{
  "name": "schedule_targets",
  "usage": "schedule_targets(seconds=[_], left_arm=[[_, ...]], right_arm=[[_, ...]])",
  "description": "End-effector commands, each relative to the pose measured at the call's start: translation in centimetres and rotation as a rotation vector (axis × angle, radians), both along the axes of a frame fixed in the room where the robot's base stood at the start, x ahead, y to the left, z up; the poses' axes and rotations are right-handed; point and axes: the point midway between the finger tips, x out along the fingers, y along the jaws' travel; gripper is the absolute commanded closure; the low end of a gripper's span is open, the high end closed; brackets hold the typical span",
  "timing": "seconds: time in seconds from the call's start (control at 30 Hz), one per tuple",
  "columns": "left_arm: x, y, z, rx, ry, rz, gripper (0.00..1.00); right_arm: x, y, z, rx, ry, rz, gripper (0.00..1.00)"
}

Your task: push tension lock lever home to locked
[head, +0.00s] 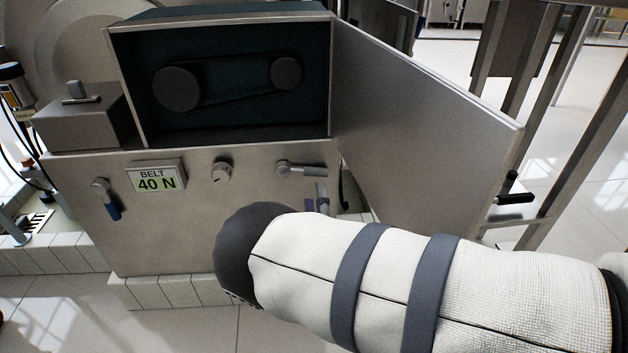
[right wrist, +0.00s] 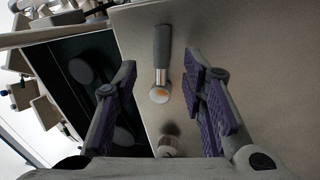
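A lever with a grey grip (head: 305,170) sits at the upper right of the machine's front panel. It lies nearly level, its grip pointing right from its round pivot. In the right wrist view the grey-gripped lever (right wrist: 162,65) shows ahead between my fingers, with an orange mark on its pivot. My right gripper (right wrist: 161,75) is open and empty. In the head view only part of my right gripper (head: 317,198) shows, just below the lever; my arm hides the rest. I cannot tell whether a finger touches the lever. My left gripper is out of view.
The panel also bears a round knob (head: 221,171), a "BELT 40 N" display (head: 156,178) and a blue-gripped lever (head: 107,199) hanging down. Above is an open housing (head: 226,142) with a belt on two pulleys. Its door (head: 430,110) stands open at right.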

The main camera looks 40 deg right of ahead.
Motion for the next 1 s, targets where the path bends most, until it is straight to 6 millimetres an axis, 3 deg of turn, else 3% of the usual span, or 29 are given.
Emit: schedule_targets(seconds=[0.23, 0.6, 0.8, 1.0], left_arm=[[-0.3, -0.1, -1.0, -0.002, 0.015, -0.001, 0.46], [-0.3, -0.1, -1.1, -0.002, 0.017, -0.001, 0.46], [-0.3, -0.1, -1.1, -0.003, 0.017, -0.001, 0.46], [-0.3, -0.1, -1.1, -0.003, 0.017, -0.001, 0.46]], right_arm=[[4.2, -2.7, 0.7, 0.002, 0.001, -0.001, 0.62], [5.2, -3.3, 1.2, 0.001, 0.003, -0.001, 0.62], [5.2, -3.2, 1.1, 0.001, 0.003, -0.001, 1.0], [5.2, -3.3, 1.1, 0.002, 0.003, 0.0, 1.0]])
